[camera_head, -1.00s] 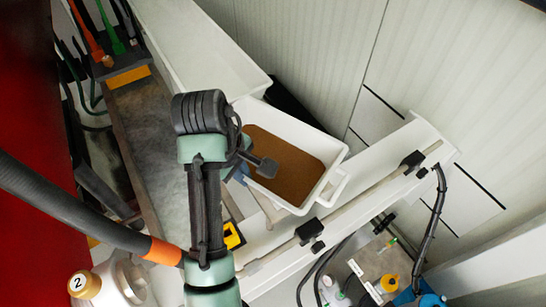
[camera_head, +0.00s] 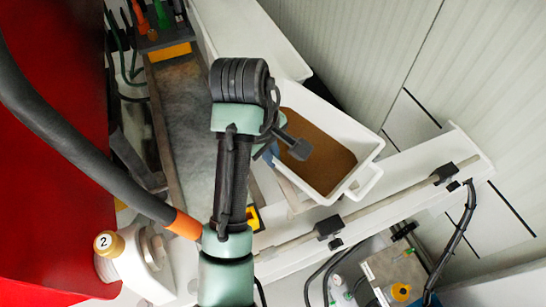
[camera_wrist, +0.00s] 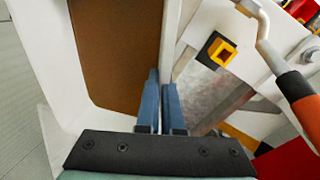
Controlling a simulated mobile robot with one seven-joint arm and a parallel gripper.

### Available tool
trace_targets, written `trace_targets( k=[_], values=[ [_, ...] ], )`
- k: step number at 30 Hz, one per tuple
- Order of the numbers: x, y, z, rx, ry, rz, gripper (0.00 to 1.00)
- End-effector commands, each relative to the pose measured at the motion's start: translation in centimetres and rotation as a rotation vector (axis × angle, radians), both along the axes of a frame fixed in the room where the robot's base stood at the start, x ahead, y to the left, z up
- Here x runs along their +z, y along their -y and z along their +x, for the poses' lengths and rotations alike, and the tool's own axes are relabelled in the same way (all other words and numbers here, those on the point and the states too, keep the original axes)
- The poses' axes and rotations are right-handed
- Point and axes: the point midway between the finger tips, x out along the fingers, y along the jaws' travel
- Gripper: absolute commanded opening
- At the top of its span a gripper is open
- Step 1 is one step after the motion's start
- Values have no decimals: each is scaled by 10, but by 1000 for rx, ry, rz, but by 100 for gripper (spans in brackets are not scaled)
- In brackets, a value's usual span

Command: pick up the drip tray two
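The drip tray (camera_head: 362,148) is a white, open tray with a brown inside and a handle at its right end. No number shows on it. It lies right of my arm in the head view. In the wrist view its brown floor and white wall (camera_wrist: 172,35) fill the left and middle. My gripper (camera_wrist: 161,80) has its two blue fingers close together, one on each side of this wall, and appears shut on it. In the head view a bit of blue finger (camera_head: 268,153) shows at the tray's left side; the rest is hidden by my arm.
A long white container (camera_head: 250,35) stands behind the tray. A white beam with a rod and black clamps (camera_head: 328,227) runs in front. A panelled wall is at right.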

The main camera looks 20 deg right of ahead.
Motion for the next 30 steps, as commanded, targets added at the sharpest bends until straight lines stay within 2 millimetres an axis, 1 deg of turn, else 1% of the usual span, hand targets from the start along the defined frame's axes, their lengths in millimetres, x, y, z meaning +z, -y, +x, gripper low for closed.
trace_targets(
  k=[3, 6, 15, 24, 30],
  values=[
    [18, -1, 1, 0, 5, 0, 0],
    [30, -1, 1, 1, 5, 0, 0],
    [58, -1, 1, 1, 4, 1, 0],
    [75, -1, 1, 1, 4, 0, 0],
    [79, 0, 0, -1, 3, -1, 0]
  ],
)
